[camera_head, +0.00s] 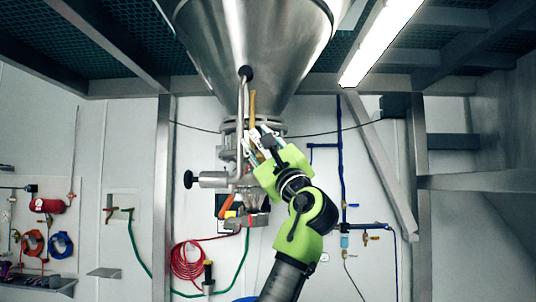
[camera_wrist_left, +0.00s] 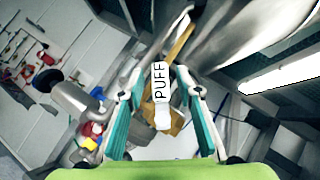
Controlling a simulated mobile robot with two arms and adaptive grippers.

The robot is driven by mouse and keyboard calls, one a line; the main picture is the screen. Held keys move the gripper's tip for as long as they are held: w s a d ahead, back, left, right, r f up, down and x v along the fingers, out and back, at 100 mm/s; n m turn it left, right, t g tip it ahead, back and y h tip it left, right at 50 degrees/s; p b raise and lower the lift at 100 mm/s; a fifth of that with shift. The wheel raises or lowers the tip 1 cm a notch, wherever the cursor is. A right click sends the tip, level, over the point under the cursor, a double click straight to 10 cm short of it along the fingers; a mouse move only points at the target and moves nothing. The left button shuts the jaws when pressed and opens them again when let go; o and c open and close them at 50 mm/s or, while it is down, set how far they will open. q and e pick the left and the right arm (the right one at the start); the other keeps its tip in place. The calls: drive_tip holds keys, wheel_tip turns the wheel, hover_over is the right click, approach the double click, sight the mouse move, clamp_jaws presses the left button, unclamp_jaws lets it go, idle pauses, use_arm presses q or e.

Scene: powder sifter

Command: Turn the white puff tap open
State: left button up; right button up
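The white puff tap (camera_wrist_left: 160,84), with "PUFF" printed in black, shows in the left wrist view in front of a yellow-brown part (camera_wrist_left: 172,122). My left gripper (camera_wrist_left: 160,92) has its two teal fingers spread, one on each side of the tap, with a visible gap to it on both sides. In the head view my left gripper (camera_head: 258,146) reaches up to the pipework under the steel hopper (camera_head: 252,50). There the tap is small and mostly hidden by the gripper. My right gripper is not in view.
A horizontal pipe with a black knob (camera_head: 189,180) sticks out left of the gripper. An orange handle (camera_head: 226,206) and a red-grey valve part (camera_head: 246,221) lie below. The hopper is close above. A red hose coil (camera_head: 187,262) hangs on the wall behind.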

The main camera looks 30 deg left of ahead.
use_arm(q)
drive_tip(key=v, duration=1)
drive_tip(key=shift+d, duration=0.15)
drive_tip(key=shift+s, duration=0.1)
